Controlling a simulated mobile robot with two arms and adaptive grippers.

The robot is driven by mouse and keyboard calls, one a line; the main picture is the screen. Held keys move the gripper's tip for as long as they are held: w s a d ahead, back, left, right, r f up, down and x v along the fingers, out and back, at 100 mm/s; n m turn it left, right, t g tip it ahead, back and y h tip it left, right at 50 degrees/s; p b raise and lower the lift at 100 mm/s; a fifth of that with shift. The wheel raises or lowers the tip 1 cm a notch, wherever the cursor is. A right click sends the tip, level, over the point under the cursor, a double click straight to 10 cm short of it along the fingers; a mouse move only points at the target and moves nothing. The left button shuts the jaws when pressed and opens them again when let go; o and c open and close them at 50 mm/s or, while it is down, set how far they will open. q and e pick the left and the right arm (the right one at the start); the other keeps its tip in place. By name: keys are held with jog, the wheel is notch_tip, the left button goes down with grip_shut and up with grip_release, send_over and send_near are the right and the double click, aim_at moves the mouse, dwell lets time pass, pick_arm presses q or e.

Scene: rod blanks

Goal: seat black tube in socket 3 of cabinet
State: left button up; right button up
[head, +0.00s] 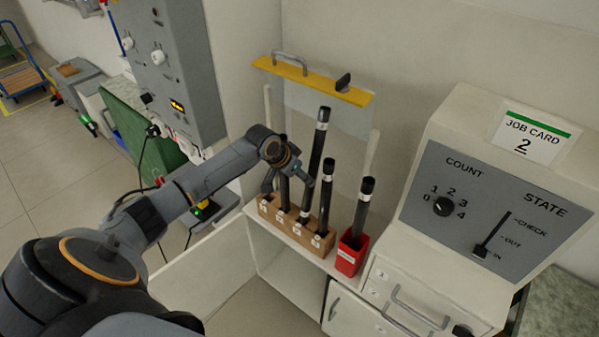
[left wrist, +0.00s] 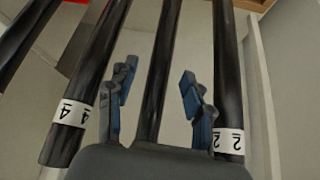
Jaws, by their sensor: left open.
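The tall black tube (head: 317,150) stands in the wooden socket block (head: 293,233) on the cabinet and rises above its neighbours. It appears to be in socket 3; its foot is partly hidden. In the left wrist view this tube (left wrist: 160,70) runs between tubes banded 4 (left wrist: 72,115) and 2 (left wrist: 228,100). My left gripper (head: 289,182) is open at the block, with its fingers (left wrist: 158,85) on either side of the tall tube and gaps on both sides. My right gripper is not in view.
A red holder (head: 350,258) with another black tube (head: 362,208) stands right of the block. A yellow bar (head: 312,80) with a clear panel is above and behind. A grey console (head: 470,215) stands right; a control box (head: 165,65) hangs left. The white cabinet door (head: 205,275) is open.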

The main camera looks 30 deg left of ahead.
pick_arm(q)
jog(key=b+v, duration=0.2)
jog(key=v, duration=1)
jog(key=shift+w, duration=0.1)
